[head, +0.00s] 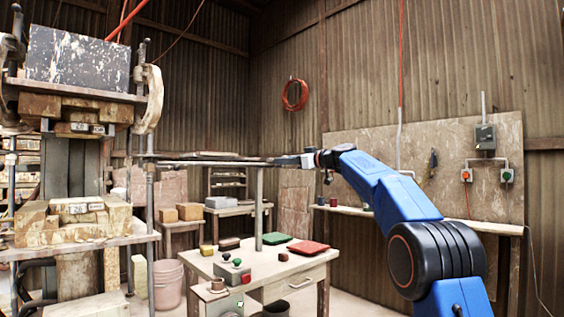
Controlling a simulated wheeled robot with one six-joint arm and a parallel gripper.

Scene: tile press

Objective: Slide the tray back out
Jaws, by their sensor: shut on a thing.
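The tray (215,161) shows almost edge-on, as a thin dark slab with a flat, paler layer on top. It is level, at mid height between the press's upper and lower blocks. Its left end reaches the right-hand columns of the press (150,200); whether it is still between them I cannot tell. My gripper (277,161) comes from the right and is shut on the tray's right end. The fingertips are small in this view. The press stands at the left, with stacked blocks above and below an open gap.
A work table (225,262) stands below the tray, with a grey post (259,210) rising close under it. A green pad (277,238), a red pad (308,247) and a button box (232,271) lie on the table. A bucket (168,283) stands between press and table.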

